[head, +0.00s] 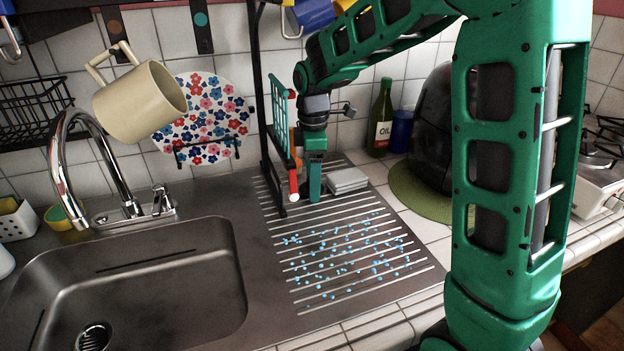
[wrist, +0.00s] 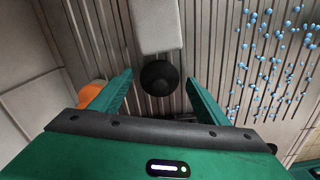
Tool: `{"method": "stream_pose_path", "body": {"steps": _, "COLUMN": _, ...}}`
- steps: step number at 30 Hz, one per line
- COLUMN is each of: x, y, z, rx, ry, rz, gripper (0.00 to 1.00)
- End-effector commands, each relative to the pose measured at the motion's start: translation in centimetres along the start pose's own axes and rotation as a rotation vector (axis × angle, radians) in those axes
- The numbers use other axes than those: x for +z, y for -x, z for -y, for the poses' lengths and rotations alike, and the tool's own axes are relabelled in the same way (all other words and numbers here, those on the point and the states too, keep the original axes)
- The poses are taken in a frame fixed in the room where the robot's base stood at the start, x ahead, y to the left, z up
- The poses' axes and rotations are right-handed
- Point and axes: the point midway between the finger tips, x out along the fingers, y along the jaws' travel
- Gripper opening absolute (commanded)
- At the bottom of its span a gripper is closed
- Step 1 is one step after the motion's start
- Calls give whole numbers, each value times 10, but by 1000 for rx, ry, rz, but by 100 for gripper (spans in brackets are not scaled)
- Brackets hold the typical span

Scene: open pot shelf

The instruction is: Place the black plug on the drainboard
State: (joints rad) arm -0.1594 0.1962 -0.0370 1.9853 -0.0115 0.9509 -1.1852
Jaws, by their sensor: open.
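The black plug (wrist: 160,78) shows in the wrist view as a small round dark thing between my fingers, over the ribs of the drainboard. It looks set down on the ribs, but I cannot tell exact contact. In the head view it cannot be made out. My gripper (head: 314,194) points down at the back of the drainboard (head: 282,232). In the wrist view my gripper (wrist: 160,77) is open, with one finger on each side of the plug and a gap showing around it.
A pale block (head: 347,181) lies beside my gripper; it also shows in the wrist view (wrist: 157,27), close to the plug. Blue droplets (head: 345,256) cover the drainboard's middle. A black rack post (head: 268,110) stands left of my gripper. The sink (head: 150,275) is further left.

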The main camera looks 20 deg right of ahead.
Motion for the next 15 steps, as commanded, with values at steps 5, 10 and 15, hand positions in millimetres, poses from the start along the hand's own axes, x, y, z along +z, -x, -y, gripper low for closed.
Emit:
{"method": "stream_pose_path", "body": {"steps": 5, "x": 0, "y": 16, "z": 0, "rx": 3, "ry": 0, "rz": -1, "gripper": 69}}
{"method": "stream_pose_path", "body": {"steps": 10, "x": 0, "y": 44, "z": -1, "rx": 3, "ry": 0, "rz": -1, "gripper": 69}}
{"method": "stream_pose_path", "body": {"steps": 15, "x": 0, "y": 66, "z": -1, "rx": 3, "ry": 0, "rz": -1, "gripper": 69}}
